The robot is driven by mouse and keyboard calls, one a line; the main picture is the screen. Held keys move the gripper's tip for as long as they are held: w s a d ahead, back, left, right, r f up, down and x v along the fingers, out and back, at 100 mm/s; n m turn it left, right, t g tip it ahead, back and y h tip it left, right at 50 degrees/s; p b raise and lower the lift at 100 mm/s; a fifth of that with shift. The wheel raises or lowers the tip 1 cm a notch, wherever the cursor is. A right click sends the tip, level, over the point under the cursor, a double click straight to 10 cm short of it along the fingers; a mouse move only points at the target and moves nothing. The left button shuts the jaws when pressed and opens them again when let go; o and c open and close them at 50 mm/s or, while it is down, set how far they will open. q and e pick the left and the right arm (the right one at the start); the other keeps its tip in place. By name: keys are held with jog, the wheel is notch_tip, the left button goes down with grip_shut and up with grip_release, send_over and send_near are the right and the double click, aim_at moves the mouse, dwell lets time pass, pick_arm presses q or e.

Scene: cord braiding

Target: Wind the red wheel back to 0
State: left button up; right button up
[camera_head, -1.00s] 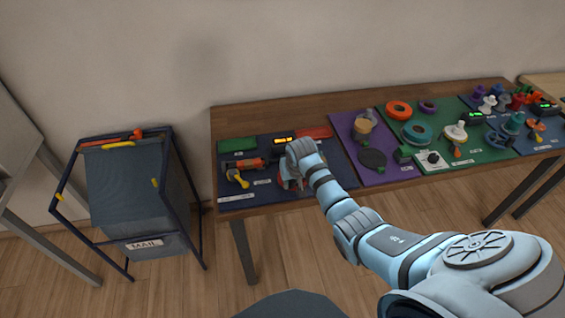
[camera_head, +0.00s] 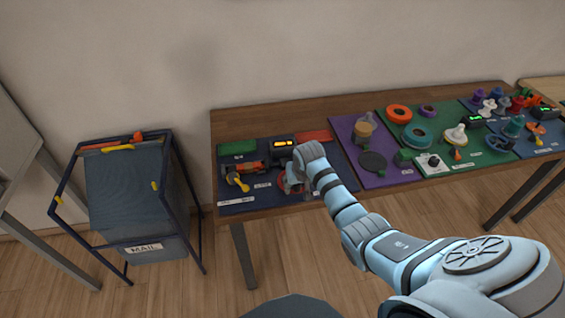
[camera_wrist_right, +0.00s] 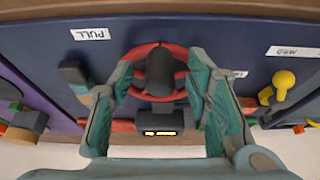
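The red wheel (camera_wrist_right: 136,53) has a dark hub and lies on the dark blue board in the right wrist view. In the head view only a sliver of the red wheel (camera_head: 282,184) shows, beside my right gripper (camera_head: 293,184). My right gripper (camera_wrist_right: 161,66) is open, with one teal finger on each side of the wheel. Whether the fingers touch the rim I cannot tell. A black display box (camera_head: 282,146) with lit yellow digits stands behind the wheel. Its digits are too small to read. My left gripper is out of view.
A yellow-handled lever (camera_head: 238,181) and an orange-red part (camera_head: 250,167) sit left of the wheel. A purple board (camera_head: 350,126) and a green board (camera_head: 487,157) with discs and knobs lie to the right. A mail bin (camera_head: 135,205) stands left of the table.

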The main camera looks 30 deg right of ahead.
jog(key=v, duration=1.2)
jog(key=s+f+g, duration=0.1)
jog(key=s+f, duration=0.3)
jog(key=f, duration=0.5)
jog(key=s+a+f+n, duration=0.1)
jog(key=s+f, duration=0.2)
jog(key=f, duration=0.5)
jog(key=s+f+g, duration=0.1)
jog(key=s+f, duration=0.3)
jog(key=f, duration=0.5)
jog(key=s+a+f+n, duration=0.1)
jog(key=s+f, duration=0.4)
jog(key=s, duration=0.5)
jog(key=s+a+f+n, duration=0.1)
jog(key=s+a+f, duration=0.2)
jog(key=s, duration=0.8)
jog(key=s+a+f+n+g, duration=0.1)
jog(key=s+a+f, duration=0.1)
jog(key=s+f, duration=0.5)
jog(key=s, duration=0.3)
jog(key=shift+s+f+y, duration=0.2)
jog(key=shift+f+y, duration=0.2)
